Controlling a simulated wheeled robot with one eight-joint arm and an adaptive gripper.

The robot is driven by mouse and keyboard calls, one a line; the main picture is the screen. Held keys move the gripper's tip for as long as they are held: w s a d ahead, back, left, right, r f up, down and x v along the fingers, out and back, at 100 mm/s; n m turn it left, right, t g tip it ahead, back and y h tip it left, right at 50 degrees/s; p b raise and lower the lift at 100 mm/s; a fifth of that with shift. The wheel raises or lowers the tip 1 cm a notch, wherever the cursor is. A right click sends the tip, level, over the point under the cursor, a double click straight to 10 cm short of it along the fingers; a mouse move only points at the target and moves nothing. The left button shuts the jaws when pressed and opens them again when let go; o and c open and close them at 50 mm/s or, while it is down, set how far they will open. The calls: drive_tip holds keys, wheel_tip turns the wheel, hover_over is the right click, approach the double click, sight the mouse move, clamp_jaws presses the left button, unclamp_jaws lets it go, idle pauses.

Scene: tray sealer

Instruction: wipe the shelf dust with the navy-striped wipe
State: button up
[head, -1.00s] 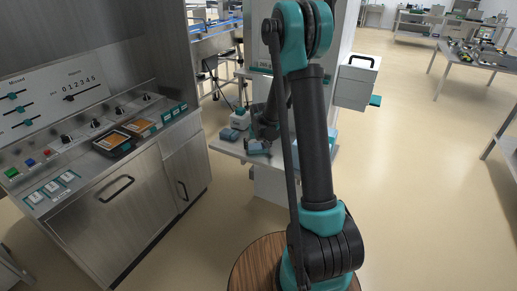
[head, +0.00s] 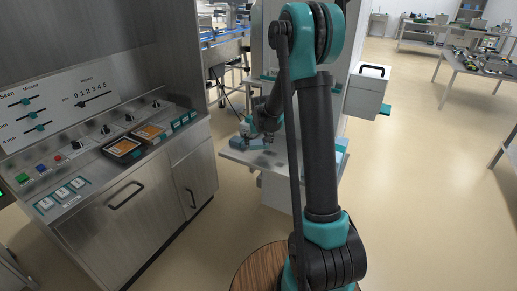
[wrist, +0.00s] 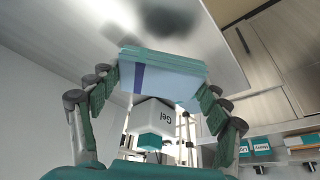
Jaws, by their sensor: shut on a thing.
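My gripper (wrist: 162,88) is shut on a light blue wipe with a navy stripe (wrist: 160,76) and teal edges, held between both fingers. The wrist view looks upside down, with the pale shelf (wrist: 70,30) at the top. A dark smudge (wrist: 170,18) shows on the shelf, blurred; I cannot tell dust from shadow. In the head view my gripper (head: 268,136) is over the small shelf (head: 236,157), with dark patches on the shelf below it. Whether the wipe touches the shelf is unclear.
A blue item (head: 238,143) lies at the shelf's left, and another (head: 341,146) shows right of my arm.

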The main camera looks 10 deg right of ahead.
drive_tip(key=shift+r, duration=1.6)
drive_tip(key=shift+s, duration=0.1)
